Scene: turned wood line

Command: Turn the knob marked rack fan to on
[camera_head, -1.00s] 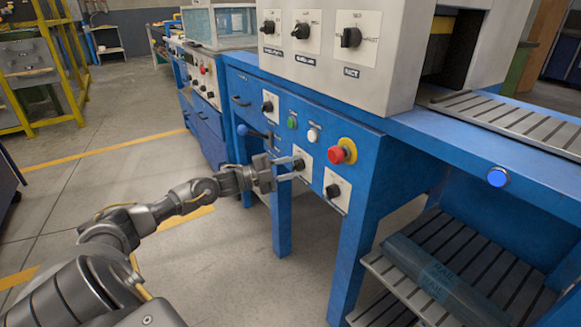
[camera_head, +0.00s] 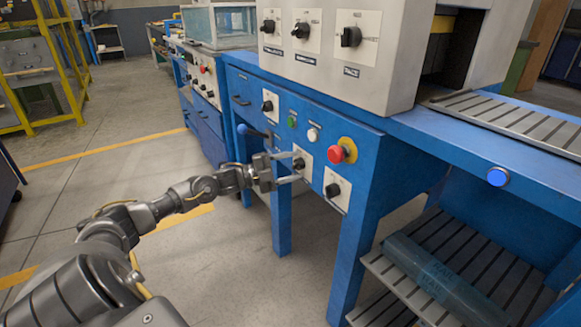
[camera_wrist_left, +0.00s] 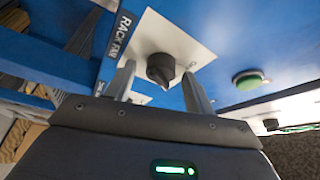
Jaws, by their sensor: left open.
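The rack fan knob (camera_wrist_left: 162,68) is black on a white plate (camera_wrist_left: 187,42), beside a blue label (camera_wrist_left: 121,32) reading "RACK FAN" in the left wrist view. In the head view the knob (camera_head: 299,163) is on the blue front panel, left of the red emergency button. My left gripper (camera_head: 291,167) is open, its two fingers pointing at the panel. In the left wrist view the fingers (camera_wrist_left: 158,85) stand on either side of the knob with gaps visible; contact cannot be told. My right gripper is not in view.
A red mushroom button (camera_head: 337,153) sits right of the knob, with another black knob (camera_head: 333,190) below it. White (camera_head: 313,134) and green (camera_head: 292,121) buttons are above. A blue-balled lever (camera_head: 243,130) is to the left. Open floor lies left of the bench.

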